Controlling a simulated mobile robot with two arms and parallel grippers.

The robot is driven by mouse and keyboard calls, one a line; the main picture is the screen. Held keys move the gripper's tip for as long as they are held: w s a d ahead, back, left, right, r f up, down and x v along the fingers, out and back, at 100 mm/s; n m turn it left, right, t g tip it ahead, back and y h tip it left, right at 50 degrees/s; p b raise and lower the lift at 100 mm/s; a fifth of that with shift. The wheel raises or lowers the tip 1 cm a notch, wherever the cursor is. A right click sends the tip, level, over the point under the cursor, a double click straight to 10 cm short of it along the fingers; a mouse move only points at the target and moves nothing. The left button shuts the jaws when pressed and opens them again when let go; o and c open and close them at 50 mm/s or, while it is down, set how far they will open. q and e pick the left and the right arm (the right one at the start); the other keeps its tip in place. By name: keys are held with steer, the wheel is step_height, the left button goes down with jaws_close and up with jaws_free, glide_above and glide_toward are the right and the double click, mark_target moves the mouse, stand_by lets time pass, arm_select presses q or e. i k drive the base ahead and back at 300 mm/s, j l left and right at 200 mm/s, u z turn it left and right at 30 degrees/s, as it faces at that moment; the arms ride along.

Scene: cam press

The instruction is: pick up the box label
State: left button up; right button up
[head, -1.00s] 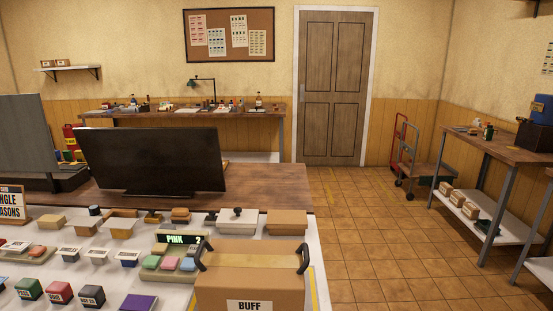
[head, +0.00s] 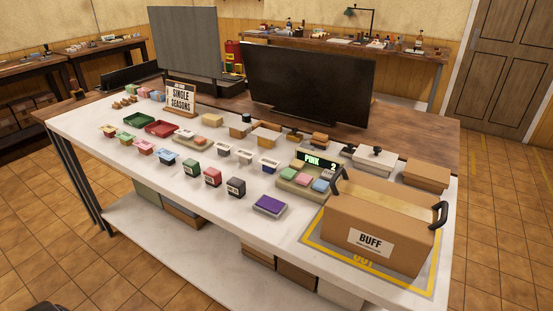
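A brown cardboard box (head: 365,258) with black handles stands at the right end of the white table. A white label reading "BUFF" (head: 371,241) is on its front face. The box sits on a grey mat with a yellow border (head: 312,252), which it partly covers. No other box label can be made out for sure. Neither of my grippers is in view. A small dark shape at the bottom left edge is too cut off to identify.
The white table (head: 215,240) holds a purple pad (head: 269,206), small coloured blocks, a "PINK 2" display (head: 318,161), red and green trays, and a "SINGLE SEASONS" sign (head: 181,98). A black monitor (head: 305,85) stands behind. Tiled floor is free in front and at right.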

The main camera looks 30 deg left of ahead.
mark_target(268, 161)
steer(key=i+j+z, duration=0.15)
steer(key=j, duration=1.25)
steer(key=k, duration=0.05)
